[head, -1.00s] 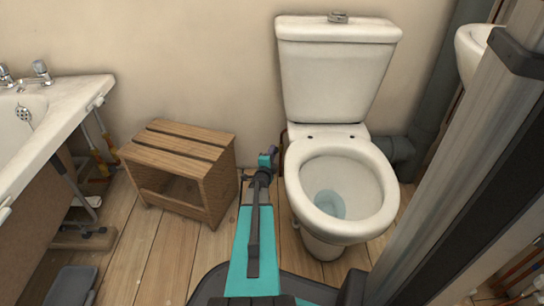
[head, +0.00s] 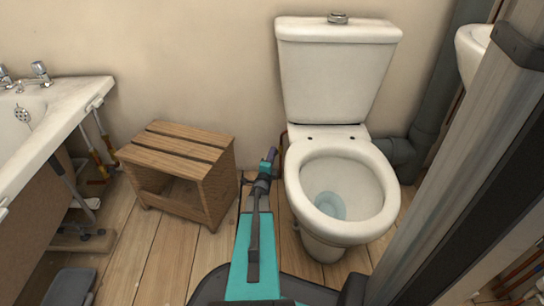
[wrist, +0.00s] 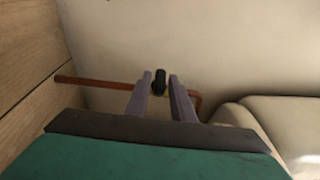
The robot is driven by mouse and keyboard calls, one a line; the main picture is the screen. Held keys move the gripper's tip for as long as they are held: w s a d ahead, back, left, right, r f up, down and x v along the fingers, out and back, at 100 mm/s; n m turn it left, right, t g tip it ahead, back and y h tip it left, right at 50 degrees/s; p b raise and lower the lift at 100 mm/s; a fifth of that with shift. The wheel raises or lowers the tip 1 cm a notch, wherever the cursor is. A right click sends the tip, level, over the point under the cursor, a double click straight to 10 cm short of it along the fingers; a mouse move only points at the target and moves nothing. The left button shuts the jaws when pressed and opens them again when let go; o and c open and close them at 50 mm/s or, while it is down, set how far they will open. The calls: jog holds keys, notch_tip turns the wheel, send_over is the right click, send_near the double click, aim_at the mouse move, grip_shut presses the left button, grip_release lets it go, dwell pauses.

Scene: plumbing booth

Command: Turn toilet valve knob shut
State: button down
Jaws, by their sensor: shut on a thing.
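The valve knob (wrist: 160,79) is small and black, beside a copper pipe (wrist: 92,82) near the wall in the wrist view. My gripper (wrist: 161,78) has its two grey-purple fingers on either side of the knob and is shut on it. In the head view my gripper (head: 270,156) is low by the wall, just left of the toilet (head: 338,70). The knob cannot be made out in the head view. The wrist view is tilted, with floorboards along its left side.
A slatted wooden stool (head: 178,150) stands close to the left of my arm. The toilet bowl (head: 375,175) is close on the right. A bath (head: 60,110) is at the far left and a basin (head: 472,45) at the upper right.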

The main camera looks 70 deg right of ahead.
jog(key=shift+s, duration=0.2)
jog(key=c, duration=1.7)
grip_release()
jog(key=shift+w, duration=0.1)
jog(key=shift+c, duration=0.2)
jog(key=shift+a, duration=0.1)
jog(key=s+a+p, duration=0.1)
jog(key=a+p, duration=0.4)
jog(key=a, duration=0.6)
jog(key=shift+s+a, duration=0.35)
jog(key=shift+s, duration=0.05)
jog(key=shift+f, duration=0.1)
